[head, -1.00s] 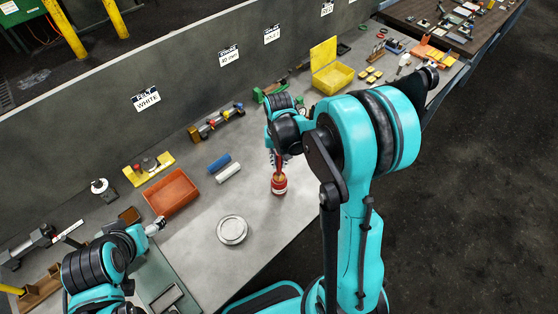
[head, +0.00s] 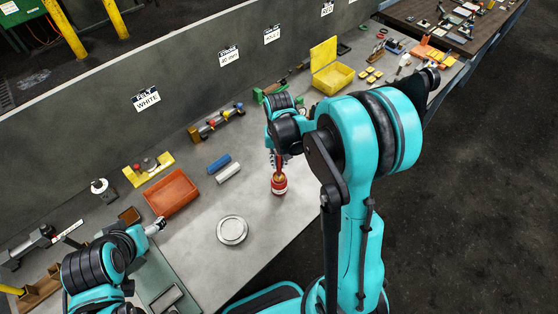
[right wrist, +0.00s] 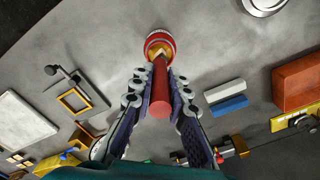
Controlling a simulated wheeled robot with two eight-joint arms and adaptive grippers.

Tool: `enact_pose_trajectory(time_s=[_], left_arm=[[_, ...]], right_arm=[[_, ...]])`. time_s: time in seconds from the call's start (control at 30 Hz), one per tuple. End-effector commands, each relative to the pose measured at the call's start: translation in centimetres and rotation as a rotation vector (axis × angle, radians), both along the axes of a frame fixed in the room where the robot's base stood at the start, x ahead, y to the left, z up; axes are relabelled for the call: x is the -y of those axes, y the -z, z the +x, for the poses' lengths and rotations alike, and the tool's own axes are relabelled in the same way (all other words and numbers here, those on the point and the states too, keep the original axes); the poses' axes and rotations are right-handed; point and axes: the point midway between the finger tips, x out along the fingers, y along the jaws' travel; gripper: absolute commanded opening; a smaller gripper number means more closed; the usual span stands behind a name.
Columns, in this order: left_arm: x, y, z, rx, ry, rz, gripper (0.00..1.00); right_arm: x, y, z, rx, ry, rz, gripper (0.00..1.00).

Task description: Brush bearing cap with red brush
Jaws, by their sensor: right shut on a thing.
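The red brush (right wrist: 160,100) is between the fingers of my right gripper (right wrist: 158,88), which is shut on its red handle. In the head view my right gripper (head: 279,160) is above the bench with the handle pointing down. The brush's lower end is at a red pot with a pale band (head: 279,184), also in the right wrist view (right wrist: 159,40); whether it touches the inside is hidden. A round silver disc, apparently the bearing cap (head: 232,230), lies flat on the bench, left of and nearer than the pot. My left gripper (head: 156,227) is small at lower left; its opening is unclear.
A yellow open box (head: 332,72) stands farther back. A grey wall (head: 190,85) runs behind the bench. Bare bench surrounds the disc.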

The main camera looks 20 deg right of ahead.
Motion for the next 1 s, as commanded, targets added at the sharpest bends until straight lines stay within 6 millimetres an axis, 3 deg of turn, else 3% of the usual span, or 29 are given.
enact_pose_trajectory(time_s=[0.73, 1.0], left_arm=[[0.0, -4.4, 0.0, 0.0, 0.0, 0.0, 0.76], [0.0, -4.6, 0.0, 0.0, 0.0, 0.0, 0.76]], right_arm=[[0.0, -6.4, 0.0, 0.001, 0.0, 0.0, 0.0], [0.0, -6.9, 0.1, 0.001, 0.0, 0.0, 0.0]])
